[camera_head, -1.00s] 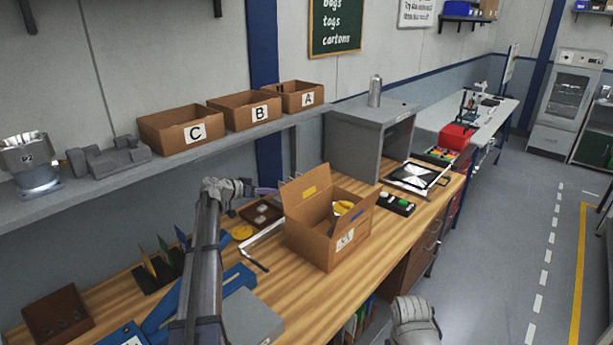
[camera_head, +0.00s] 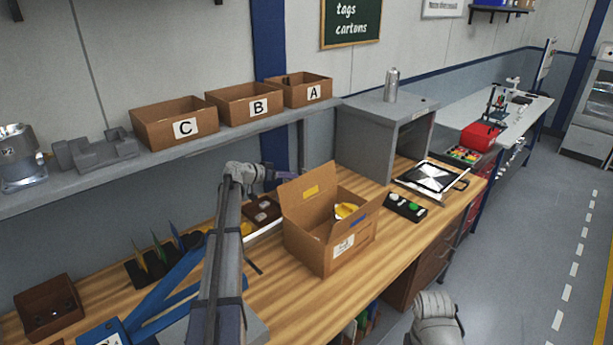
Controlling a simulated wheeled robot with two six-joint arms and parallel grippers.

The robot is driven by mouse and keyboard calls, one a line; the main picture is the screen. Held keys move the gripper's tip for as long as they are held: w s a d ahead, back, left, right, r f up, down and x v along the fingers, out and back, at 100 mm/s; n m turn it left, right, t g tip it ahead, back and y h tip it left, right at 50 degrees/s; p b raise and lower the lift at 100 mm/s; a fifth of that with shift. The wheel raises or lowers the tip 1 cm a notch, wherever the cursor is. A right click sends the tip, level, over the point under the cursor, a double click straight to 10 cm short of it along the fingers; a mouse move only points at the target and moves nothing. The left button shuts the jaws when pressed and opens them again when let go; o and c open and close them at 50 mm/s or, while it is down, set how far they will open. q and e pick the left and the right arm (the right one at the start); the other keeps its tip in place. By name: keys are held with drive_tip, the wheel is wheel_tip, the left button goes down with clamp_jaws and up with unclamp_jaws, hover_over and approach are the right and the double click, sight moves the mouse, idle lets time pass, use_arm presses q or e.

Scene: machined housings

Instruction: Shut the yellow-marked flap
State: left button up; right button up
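An open cardboard box (camera_head: 318,255) stands on the wooden bench. Its flap with the yellow mark (camera_head: 311,191) stands up, tilted outward, on the box's back-left side. Another flap with a blue mark (camera_head: 360,220) is at the right side, also open. A yellow item (camera_head: 345,211) shows inside the box. My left gripper (camera_head: 284,175) is just behind and above the top left corner of the yellow-marked flap. Its fingers are small and partly hidden, so touch and opening cannot be told. Part of my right arm shows at the bottom; its gripper does not.
A black block with a green button (camera_head: 405,207) and a tray with a black-and-white pattern (camera_head: 433,178) lie right of the box. A grey cabinet (camera_head: 375,145) stands behind. A dark compartment tray (camera_head: 262,210) is left of the box. Bins line the shelf above.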

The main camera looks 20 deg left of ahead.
sight(304, 175)
use_arm(q)
drive_tip(key=b+x, duration=0.2)
drive_tip(key=x, duration=0.5)
drive_tip(key=shift+w+d+f+b, duration=0.15)
drive_tip(key=shift+w+f+b, duration=0.05)
drive_tip(key=shift+w+b, duration=0.2)
drive_tip(key=shift+s, duration=0.1)
drive_tip(key=shift+c, duration=0.2)
clamp_jaws()
idle(0.7)
